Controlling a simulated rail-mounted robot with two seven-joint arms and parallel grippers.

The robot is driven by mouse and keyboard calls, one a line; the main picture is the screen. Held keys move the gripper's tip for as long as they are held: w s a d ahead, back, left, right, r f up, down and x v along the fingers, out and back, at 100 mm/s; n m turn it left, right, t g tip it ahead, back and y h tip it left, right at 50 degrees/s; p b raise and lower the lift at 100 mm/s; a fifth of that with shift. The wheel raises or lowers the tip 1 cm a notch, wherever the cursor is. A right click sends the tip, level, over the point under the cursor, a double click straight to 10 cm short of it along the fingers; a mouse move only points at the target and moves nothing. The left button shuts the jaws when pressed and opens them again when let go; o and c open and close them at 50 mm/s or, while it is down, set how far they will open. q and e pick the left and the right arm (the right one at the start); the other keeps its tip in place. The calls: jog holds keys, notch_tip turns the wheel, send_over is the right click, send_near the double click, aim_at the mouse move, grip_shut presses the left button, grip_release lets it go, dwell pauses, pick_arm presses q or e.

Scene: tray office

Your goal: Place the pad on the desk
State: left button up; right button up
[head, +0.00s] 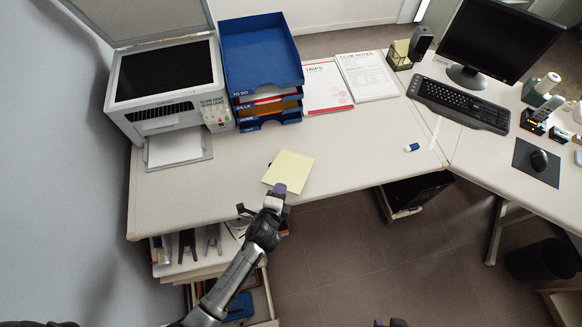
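The pad is a pale yellow square (291,167) over the front part of the white desk (365,150), turned a little. My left gripper (277,192) is at the pad's near edge and overlaps it in the picture, close to the desk's front edge. A purplish tip shows against the pad. I cannot tell whether the fingers are closed on the pad, or whether the pad rests on the desk or is just above it. Only a small dark part, perhaps my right gripper (391,322), shows at the bottom edge.
A printer (165,80) and blue letter trays (262,55) stand at the back left. Papers (368,76), a keyboard (461,104) and a monitor (500,40) are farther right. A blue and white eraser (411,147) lies near the front edge. The desk between is clear.

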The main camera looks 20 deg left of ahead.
pick_arm(q)
jog(key=shift+p+v, duration=0.5)
jog(key=shift+v, duration=1)
notch_tip(320, 180, up, 7)
jog(key=s+p, duration=0.3)
jog(key=p, duration=0.4)
jog(key=shift+w+d, duration=0.1)
jog(key=shift+d, duration=0.05)
